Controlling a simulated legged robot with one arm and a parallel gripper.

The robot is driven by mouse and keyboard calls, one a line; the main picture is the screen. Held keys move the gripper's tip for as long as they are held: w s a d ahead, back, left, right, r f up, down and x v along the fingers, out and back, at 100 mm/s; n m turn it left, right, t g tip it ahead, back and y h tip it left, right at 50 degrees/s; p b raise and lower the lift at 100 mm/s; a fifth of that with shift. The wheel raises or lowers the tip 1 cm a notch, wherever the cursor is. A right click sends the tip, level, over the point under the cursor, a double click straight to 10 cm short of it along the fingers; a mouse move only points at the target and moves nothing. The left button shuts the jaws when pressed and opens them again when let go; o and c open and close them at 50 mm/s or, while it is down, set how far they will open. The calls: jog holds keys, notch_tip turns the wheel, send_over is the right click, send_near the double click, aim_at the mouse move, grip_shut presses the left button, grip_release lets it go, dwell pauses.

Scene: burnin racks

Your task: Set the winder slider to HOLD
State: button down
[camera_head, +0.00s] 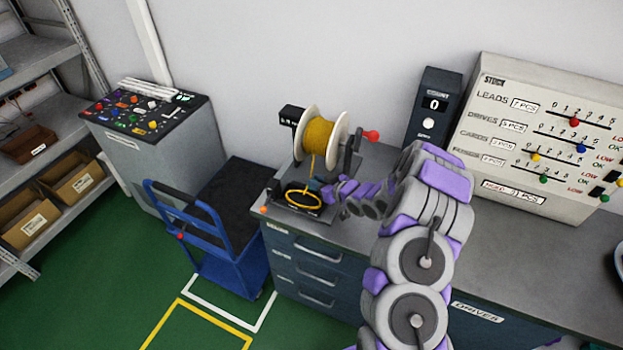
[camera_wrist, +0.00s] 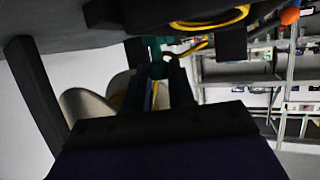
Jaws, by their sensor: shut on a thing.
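The winder carries a spool of yellow cord (camera_head: 319,145) between white flanges at the left end of the bench, with a red crank knob (camera_head: 372,136) at its right. Cord runs down to a yellow coil (camera_head: 303,206) on the dark base, also seen in the wrist view (camera_wrist: 222,20). My gripper (camera_head: 328,192) reaches in from the right, low beside the spool. In the wrist view its jaws (camera_wrist: 162,85) are shut on a small green knob (camera_wrist: 160,69), which appears to be the winder slider. Its setting and the HOLD mark are not readable.
The grey bench (camera_head: 390,215) has a stock board (camera_head: 530,135) with coloured sliders and a counter box (camera_head: 435,105) at the back. A blue cart (camera_head: 225,240) stands left of the bench. A control console (camera_head: 150,125) and shelves (camera_head: 45,190) are farther left.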

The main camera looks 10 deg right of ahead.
jog(key=s+d, duration=0.1)
jog(key=s+d+p, duration=0.1)
jog(key=d, duration=0.2)
jog(key=shift+s+d+r+p, duration=0.1)
jog(key=shift+s+d+p, duration=0.1)
jog(key=shift+s+p, duration=0.15)
jog(key=shift+a, duration=0.1)
jog(key=c, duration=1.4)
grip_release()
jog(key=shift+o, duration=1.4)
jog(key=shift+s+d, duration=0.2)
jog(key=shift+o, duration=0.8)
jog(key=shift+d, duration=0.1)
